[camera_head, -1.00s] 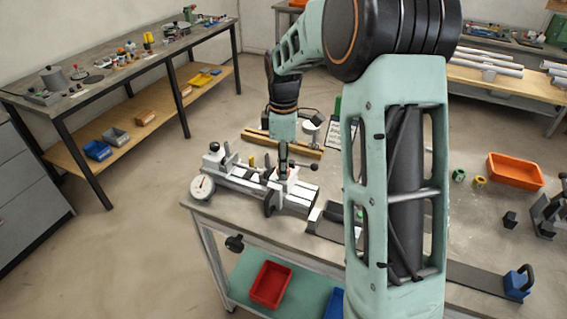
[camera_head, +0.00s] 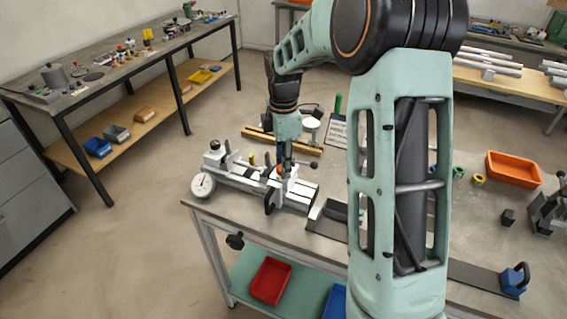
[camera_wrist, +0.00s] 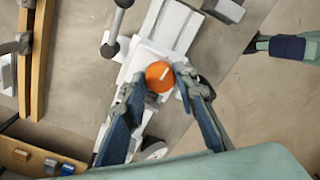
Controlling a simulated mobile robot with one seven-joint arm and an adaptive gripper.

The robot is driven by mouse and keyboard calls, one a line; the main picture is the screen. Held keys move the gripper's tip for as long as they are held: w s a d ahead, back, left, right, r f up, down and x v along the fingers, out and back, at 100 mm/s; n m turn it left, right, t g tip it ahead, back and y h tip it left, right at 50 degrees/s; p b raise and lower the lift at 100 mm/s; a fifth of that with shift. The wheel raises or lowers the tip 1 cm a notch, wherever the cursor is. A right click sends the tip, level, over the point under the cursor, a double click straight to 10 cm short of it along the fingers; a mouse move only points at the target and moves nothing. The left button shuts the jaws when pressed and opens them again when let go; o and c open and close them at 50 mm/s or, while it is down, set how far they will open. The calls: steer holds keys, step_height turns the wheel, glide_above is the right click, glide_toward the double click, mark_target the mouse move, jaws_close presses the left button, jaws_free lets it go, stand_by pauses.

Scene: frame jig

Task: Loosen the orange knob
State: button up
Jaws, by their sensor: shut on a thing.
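The orange knob (camera_wrist: 160,76) sits on top of the white and grey jig and has a pale line across its top. In the head view only a bit of the knob (camera_head: 280,169) shows beside the fingers. My gripper (camera_wrist: 158,84) comes down over it, with one finger on each side, and is shut on the knob. In the head view my gripper (camera_head: 285,168) points down at the jig (camera_head: 244,180), which lies along the table's left part. The finger contact on the knob's far sides is partly hidden.
A round dial (camera_head: 203,185) is at the jig's left end, and a black handwheel (camera_head: 270,199) is on its front. A lever with a ball end (camera_wrist: 110,49) stands near the knob. An orange bin (camera_head: 513,169) is at the table's right.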

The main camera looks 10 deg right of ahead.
steer(key=o, duration=1.2)
steer(key=shift+c, duration=0.2)
step_height(320, 180, up, 12)
